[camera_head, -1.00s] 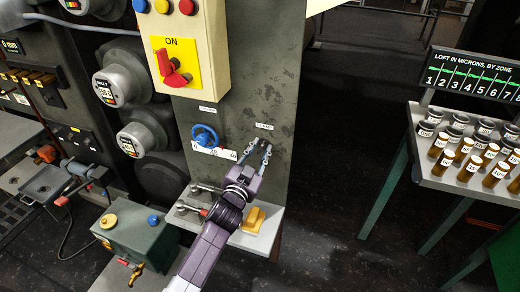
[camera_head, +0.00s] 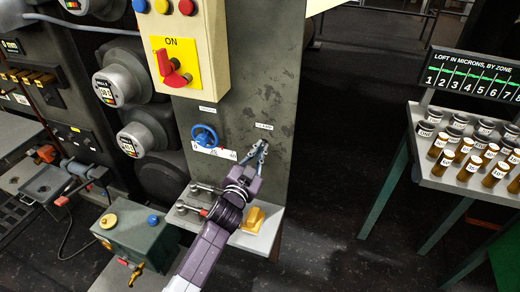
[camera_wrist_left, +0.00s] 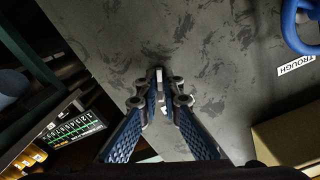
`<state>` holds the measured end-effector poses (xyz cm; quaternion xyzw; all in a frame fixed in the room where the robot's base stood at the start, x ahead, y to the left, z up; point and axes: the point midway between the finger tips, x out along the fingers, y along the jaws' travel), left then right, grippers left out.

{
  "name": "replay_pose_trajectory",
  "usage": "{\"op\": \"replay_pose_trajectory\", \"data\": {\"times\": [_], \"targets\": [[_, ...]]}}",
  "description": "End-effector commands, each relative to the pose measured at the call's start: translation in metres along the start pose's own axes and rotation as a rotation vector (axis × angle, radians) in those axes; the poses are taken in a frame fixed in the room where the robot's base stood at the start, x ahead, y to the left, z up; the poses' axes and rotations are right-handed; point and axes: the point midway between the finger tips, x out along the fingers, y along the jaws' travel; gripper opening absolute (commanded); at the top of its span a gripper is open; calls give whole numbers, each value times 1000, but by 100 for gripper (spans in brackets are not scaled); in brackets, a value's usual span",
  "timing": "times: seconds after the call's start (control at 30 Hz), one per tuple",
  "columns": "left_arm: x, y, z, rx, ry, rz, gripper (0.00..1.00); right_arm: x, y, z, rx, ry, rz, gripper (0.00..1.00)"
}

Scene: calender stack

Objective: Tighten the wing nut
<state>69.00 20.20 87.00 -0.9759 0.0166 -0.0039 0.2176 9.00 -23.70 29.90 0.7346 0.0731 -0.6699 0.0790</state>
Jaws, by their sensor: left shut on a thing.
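My left gripper (camera_head: 262,147) reaches up to the dark grey panel (camera_head: 268,70), just below a small white label (camera_head: 264,126). In the left wrist view its fingertips (camera_wrist_left: 159,103) are drawn together on a small metal wing nut (camera_wrist_left: 158,76) at the panel. Only a narrow upright piece of the nut shows between and beyond the tips; the fingers hide the rest. In the head view the nut is too small and covered to make out. My right gripper is not in view.
A blue handwheel (camera_head: 205,136) sits on the panel left of my gripper. A shelf (camera_head: 262,243) below carries a yellow block (camera_head: 253,219) and metal fittings. A yellow switch box (camera_head: 187,40) is above left. A table (camera_head: 450,178) with several brown jars stands right, beyond open floor.

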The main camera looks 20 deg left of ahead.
Motion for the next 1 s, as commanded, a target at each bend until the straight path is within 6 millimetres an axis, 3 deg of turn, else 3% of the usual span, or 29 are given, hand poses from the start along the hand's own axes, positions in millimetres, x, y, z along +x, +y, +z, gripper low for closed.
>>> {"op": "replay_pose_trajectory", "data": {"times": [1.0], "targets": [[0,0,1,908,-1,3,0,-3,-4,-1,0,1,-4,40]]}}
